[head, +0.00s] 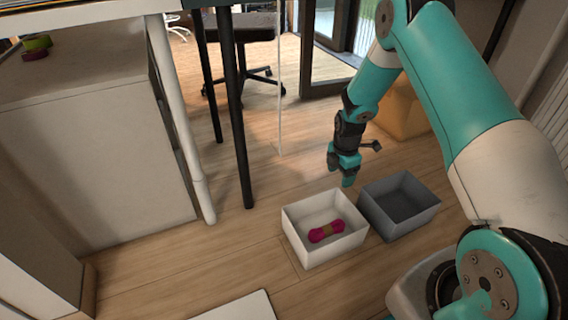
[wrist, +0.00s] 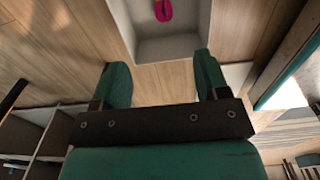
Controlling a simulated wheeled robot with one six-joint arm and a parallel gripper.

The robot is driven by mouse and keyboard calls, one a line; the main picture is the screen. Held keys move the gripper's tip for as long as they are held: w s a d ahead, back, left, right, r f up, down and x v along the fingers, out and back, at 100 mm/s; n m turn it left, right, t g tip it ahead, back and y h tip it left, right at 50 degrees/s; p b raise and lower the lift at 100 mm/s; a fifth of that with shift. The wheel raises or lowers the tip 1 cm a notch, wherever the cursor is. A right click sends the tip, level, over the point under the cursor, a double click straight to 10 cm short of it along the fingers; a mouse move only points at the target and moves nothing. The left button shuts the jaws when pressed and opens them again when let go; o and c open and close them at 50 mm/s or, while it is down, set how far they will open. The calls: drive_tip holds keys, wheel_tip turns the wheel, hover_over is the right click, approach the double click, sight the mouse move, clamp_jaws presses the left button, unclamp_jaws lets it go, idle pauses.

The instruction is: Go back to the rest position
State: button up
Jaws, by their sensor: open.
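My gripper (head: 346,176) hangs fingers-down above the floor, behind the white box and the grey box in the head view. In the wrist view its two teal fingers (wrist: 160,85) are spread apart with nothing between them. A magenta cord bundle with an orange-brown middle (head: 326,231) lies inside the white box (head: 304,258). The magenta end of the bundle (wrist: 163,10) and the white box (wrist: 168,48) also show at the top of the wrist view, beyond the fingers.
The grey box (head: 408,222) stands right of the white box and looks empty. Black table legs (head: 238,120) and a white leg (head: 180,120) stand to the left, beside a pale cabinet (head: 100,150). An orange-brown block (head: 405,110) is behind my arm.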

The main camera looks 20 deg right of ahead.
drive_tip(key=s+a+r+m+y+p, duration=0.1)
drive_tip(key=s+a+r+m, duration=0.1)
drive_tip(key=a+r, duration=0.45)
drive_tip(key=s+a+r+m+p, duration=0.15)
drive_tip(key=a+r, duration=0.25)
drive_tip(key=r, duration=0.6)
drive_tip(key=s+a+r+m+y+p, duration=0.1)
drive_tip(key=s+a+r+m+p, duration=0.1)
drive_tip(key=a+r, duration=0.45)
drive_tip(key=s+a+r+m+y+p, duration=0.1)
drive_tip(key=s+a+r+m+p, duration=0.2)
drive_tip(key=s+r, duration=0.7)
drive_tip(key=s+a+r+m+y+p, duration=0.1)
drive_tip(key=s+a+r+m, duration=0.3)
drive_tip(key=s+r, duration=0.6)
wheel_tip(320, 180, up, 35)
drive_tip(key=s+a+n+p, duration=0.1)
drive_tip(key=s+p, duration=0.1)
drive_tip(key=p, duration=3.5)
drive_tip(key=shift+s+a+r+p, duration=0.2)
drive_tip(key=shift+s+p, duration=0.15)
drive_tip(key=shift+p, duration=0.05)
